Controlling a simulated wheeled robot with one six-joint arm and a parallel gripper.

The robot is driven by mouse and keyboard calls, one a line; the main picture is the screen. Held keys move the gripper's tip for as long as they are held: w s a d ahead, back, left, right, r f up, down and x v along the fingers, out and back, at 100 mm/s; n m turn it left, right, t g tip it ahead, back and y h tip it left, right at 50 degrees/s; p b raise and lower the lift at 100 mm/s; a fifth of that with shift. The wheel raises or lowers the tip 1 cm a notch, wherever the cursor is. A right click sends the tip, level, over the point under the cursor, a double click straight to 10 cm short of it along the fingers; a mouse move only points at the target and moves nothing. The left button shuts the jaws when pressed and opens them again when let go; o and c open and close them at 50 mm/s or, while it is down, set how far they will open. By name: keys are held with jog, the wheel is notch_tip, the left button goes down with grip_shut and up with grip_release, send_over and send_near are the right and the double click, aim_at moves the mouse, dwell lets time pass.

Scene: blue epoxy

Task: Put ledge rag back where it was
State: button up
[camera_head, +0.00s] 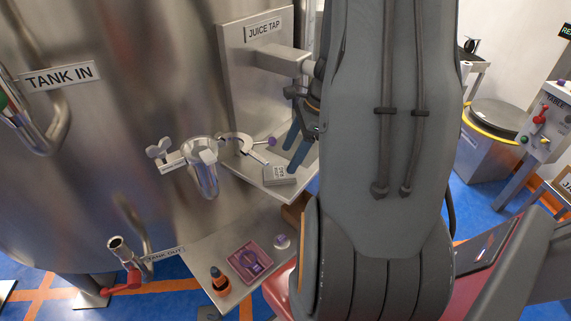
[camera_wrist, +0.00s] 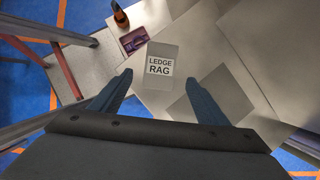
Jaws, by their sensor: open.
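The ledge rag (camera_wrist: 160,66) is a flat grey block with a white label reading LEDGE RAG. In the head view the small grey labelled block (camera_head: 279,176) lies on the metal shelf under the juice tap. My gripper (camera_wrist: 160,79) is open, and its two blue fingers stand apart to either side of the rag in the wrist view. Neither finger visibly touches it. In the head view my gripper (camera_head: 292,158) is just above and right of the rag, partly hidden by my arm. The height gap between fingertips and rag is hard to tell.
A metal cup (camera_head: 202,170) and a ring clamp (camera_head: 240,146) are left of the rag. The juice tap (camera_head: 278,58) projects above. A large tank (camera_head: 110,120) fills the left.

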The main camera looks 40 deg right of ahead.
jog(key=v, duration=0.6)
dwell(0.7)
